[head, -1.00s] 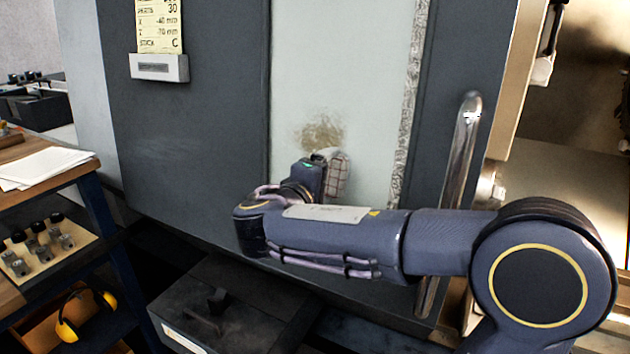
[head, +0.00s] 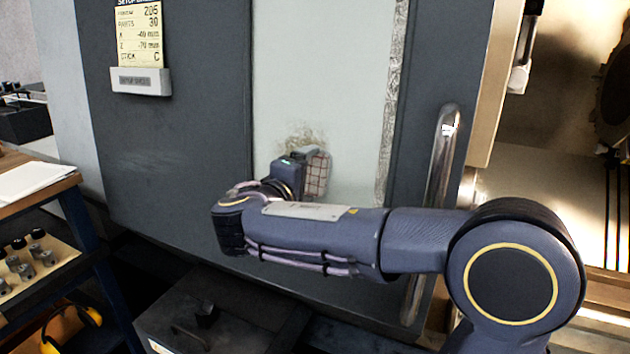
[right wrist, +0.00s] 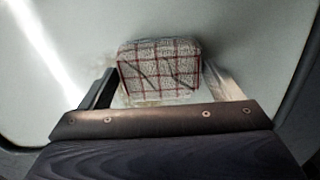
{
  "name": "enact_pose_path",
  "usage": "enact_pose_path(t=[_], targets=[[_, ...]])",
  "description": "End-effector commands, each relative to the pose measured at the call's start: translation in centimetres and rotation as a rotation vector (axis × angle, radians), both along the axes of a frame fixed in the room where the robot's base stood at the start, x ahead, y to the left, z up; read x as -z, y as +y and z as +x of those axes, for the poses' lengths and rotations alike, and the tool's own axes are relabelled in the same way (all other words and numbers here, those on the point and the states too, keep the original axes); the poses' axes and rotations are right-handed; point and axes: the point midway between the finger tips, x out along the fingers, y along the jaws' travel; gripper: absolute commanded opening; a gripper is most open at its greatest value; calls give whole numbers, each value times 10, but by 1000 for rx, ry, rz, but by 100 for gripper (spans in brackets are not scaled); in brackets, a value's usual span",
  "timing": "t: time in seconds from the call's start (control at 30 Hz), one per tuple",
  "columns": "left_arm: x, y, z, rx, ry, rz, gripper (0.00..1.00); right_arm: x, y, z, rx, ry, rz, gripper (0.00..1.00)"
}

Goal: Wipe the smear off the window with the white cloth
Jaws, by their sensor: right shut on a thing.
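The white cloth (head: 319,174), with a red check pattern, is a folded pad in my right gripper (head: 300,169). In the right wrist view the cloth (right wrist: 160,72) sits between the two fingers of the right gripper (right wrist: 160,92), facing the pane. It appears to be against the window (head: 320,70), though contact is hard to confirm. The brown smear (head: 299,136) shows on the glass just above the gripper and cloth. Its lower part is hidden behind them. A pale brownish trace also shows around the cloth in the wrist view. My left gripper is not in view.
A vertical metal handle (head: 436,190) stands right of the window, behind my right forearm. A card holder (head: 140,81) is on the dark door panel at left. A dark box (head: 215,315) is below. A bench with papers (head: 32,181) stands at far left.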

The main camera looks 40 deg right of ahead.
Motion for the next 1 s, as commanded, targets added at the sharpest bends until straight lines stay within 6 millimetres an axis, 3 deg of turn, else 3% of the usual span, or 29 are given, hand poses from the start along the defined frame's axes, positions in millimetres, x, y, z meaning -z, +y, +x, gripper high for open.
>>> enact_pose_path(t=[1.0], targets=[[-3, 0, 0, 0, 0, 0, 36, 0, 31, 54, 1, 0, 0, 67]])
